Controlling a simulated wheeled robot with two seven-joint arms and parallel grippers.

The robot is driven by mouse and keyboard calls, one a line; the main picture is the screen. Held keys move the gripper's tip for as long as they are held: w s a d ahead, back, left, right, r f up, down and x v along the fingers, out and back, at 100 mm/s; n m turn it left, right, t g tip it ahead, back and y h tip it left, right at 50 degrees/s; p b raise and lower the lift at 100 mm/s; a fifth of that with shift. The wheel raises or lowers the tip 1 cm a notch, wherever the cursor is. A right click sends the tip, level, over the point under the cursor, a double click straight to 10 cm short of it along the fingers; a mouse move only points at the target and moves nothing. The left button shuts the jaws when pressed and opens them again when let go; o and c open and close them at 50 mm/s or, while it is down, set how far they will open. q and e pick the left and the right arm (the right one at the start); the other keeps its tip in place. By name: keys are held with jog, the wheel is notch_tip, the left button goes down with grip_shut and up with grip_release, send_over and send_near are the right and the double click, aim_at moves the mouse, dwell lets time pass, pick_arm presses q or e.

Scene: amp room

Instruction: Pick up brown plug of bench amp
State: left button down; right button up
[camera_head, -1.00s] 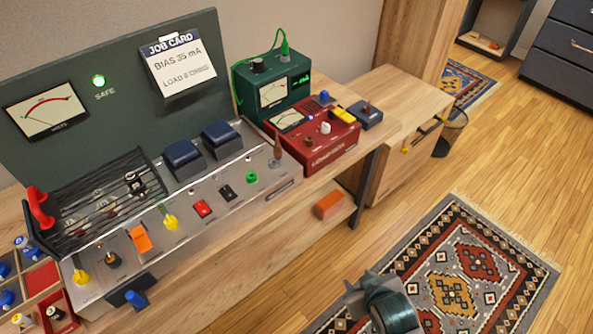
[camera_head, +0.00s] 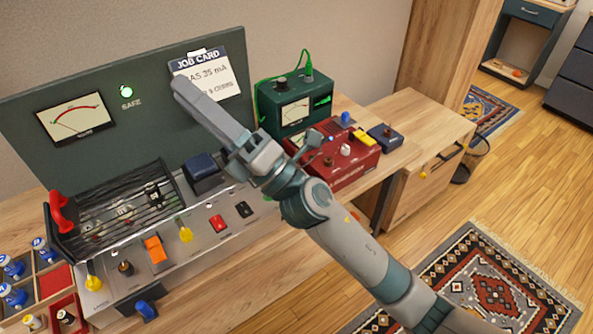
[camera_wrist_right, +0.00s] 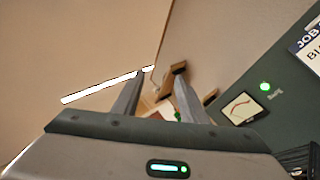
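The bench amp (camera_head: 185,252) is the long grey metal panel on the wooden bench, with a dark green upright back panel (camera_head: 130,85). Its brown plug does not show now in the head view; my right forearm and wrist cover the amp's right end, where a brown upright piece stood in the earlier frame. My right gripper (camera_head: 182,88) is raised in front of the back panel, its tip by the job card, well above the amp's top. In the right wrist view its two fingers (camera_wrist_right: 157,78) stand apart with nothing held between them. My left gripper is not in view.
A red box (camera_head: 345,172) and a green meter box (camera_head: 290,105) stand right of the amp. A black wire rack (camera_head: 105,215) with a red handle (camera_head: 60,212) is on the left. A divided tray (camera_head: 50,283) stands front left. The job card (camera_head: 222,78) hangs behind my gripper.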

jog(key=s+a+f+n+g+h, duration=0.4)
jog(key=s+a+n+g, duration=0.65)
jog(key=n+g, duration=0.7)
jog(key=w+d+f+n+t+h, duration=0.1)
jog(key=w+f+n+t+h, duration=0.1)
jog(key=f+n+h, duration=0.4)
jog(key=w+d+f+n+t+h, duration=0.2)
jog(key=f+n+h, duration=0.3)
jog(key=f, duration=0.4)
jog(key=w+d+r+t+h, duration=0.2)
jog(key=w+d+h, duration=0.3)
jog(key=w+d, duration=0.4)
jog(key=w+d+r+t+h, duration=0.1)
jog(key=w+d+t+h, duration=0.4)
jog(key=w+d, duration=0.4)
jog(key=shift+w+d+r+h, duration=0.2)
jog(key=shift+w+r+h, duration=0.15)
jog(key=shift+w+h, duration=0.25)
jog(key=shift+f, duration=0.15)
